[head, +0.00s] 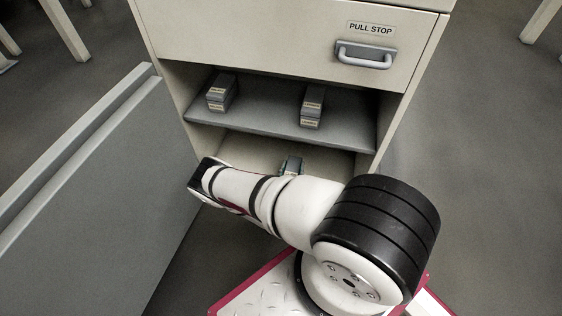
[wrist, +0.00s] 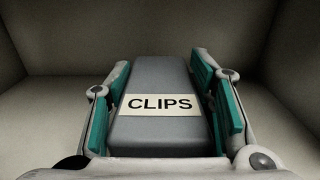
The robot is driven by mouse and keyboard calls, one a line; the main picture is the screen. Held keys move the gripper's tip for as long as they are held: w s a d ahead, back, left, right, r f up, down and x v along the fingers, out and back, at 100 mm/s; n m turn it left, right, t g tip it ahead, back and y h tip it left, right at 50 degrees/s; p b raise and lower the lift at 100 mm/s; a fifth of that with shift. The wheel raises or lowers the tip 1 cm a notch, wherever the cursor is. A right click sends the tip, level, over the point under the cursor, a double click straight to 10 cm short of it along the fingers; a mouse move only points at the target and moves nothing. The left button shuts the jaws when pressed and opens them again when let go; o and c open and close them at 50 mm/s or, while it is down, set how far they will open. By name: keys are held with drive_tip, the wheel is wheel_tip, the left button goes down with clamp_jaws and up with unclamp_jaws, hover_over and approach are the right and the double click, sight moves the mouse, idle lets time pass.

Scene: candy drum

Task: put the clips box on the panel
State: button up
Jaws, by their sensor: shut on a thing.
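The clips box (wrist: 165,75) is a long grey box with a pale label reading CLIPS, seen in the wrist view. My gripper (wrist: 168,88) is shut on it, with a teal pad against each long side. Pale walls surround them at the left, right and back. In the head view my arm hides most of the cabinet's lower compartment (head: 246,147), and a small dark grey-blue part (head: 291,165) shows just above the arm; I cannot tell whether it is the gripper or the box.
The cabinet (head: 235,35) has a drawer with a handle (head: 364,54) and a PULL STOP label. On its grey shelf (head: 262,108), small labelled boxes stand at the left (head: 221,90) and right (head: 312,103). Floor to the cabinet's right is clear.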

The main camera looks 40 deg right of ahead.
drive_tip(key=w+f+b, duration=0.1)
drive_tip(key=w, duration=0.1)
drive_tip(key=w+f+b, duration=0.1)
drive_tip(key=w+f, duration=0.1)
drive_tip(key=w, duration=0.1)
drive_tip(key=w+f+b, duration=0.1)
drive_tip(key=w+b, duration=0.1)
drive_tip(key=shift+w+f, duration=0.15)
idle(0.3)
drive_tip(key=o, duration=1.3)
